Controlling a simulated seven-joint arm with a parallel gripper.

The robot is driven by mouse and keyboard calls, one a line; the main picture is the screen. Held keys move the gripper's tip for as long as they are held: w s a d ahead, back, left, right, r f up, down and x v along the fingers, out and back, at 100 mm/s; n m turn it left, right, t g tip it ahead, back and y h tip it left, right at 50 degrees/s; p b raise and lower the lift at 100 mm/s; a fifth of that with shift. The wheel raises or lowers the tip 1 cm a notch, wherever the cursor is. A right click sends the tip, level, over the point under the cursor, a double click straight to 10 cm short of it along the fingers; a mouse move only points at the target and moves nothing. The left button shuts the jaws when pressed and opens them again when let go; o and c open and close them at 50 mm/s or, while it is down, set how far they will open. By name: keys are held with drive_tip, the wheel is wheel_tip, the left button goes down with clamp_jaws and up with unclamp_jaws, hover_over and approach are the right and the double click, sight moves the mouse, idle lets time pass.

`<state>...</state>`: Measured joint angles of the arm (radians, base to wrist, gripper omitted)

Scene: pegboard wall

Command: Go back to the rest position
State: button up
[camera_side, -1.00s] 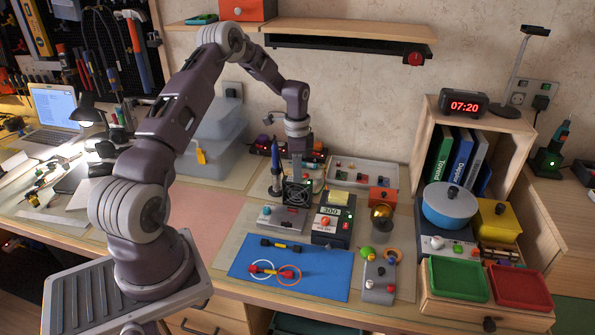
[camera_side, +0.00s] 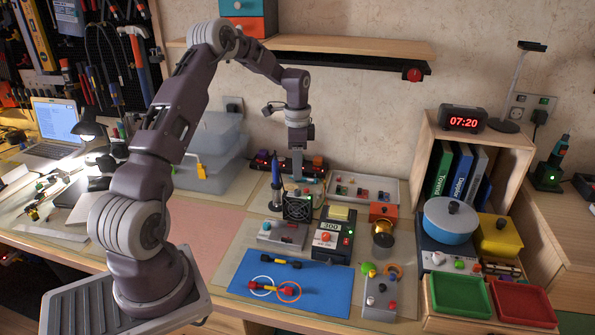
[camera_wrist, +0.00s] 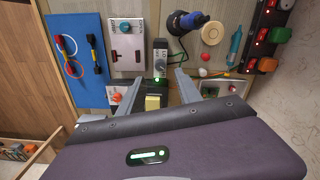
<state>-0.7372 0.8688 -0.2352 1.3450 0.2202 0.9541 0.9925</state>
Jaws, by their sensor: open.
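The fingers appear clear of the bench items, though the exact height is hard to tell.
A blue mat (camera_side: 255,303) holds two small bars and two rings. A grey box with a yellow top (camera_side: 335,235), a soldering iron (camera_side: 276,165) and a tray (camera_side: 350,200) stand near my gripper. A wooden shelf (camera_side: 350,50) is above; a wooden cubby (camera_side: 505,150) is right.

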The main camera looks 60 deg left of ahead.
drive_tip(key=s+d+r+n+t+y, duration=0.1)
drive_tip(key=s+d+r, duration=0.4)
drive_tip(key=d+r, duration=0.45)
drive_tip(key=s+d+r+n+t+y, duration=0.1)
drive_tip(key=s+d+r+n+t, duration=0.1)
drive_tip(key=s+d+r, duration=0.55)
drive_tip(key=s+d+r+n+t+h, duration=0.2)
drive_tip(key=s+d+n, duration=0.1)
drive_tip(key=s+d, duration=0.8)
drive_tip(key=s, duration=0.3)
drive_tip(key=shift+s+d+r+t, duration=0.2)
drive_tip(key=shift+s+r+t, duration=0.1)
drive_tip(key=shift+r, duration=0.05)
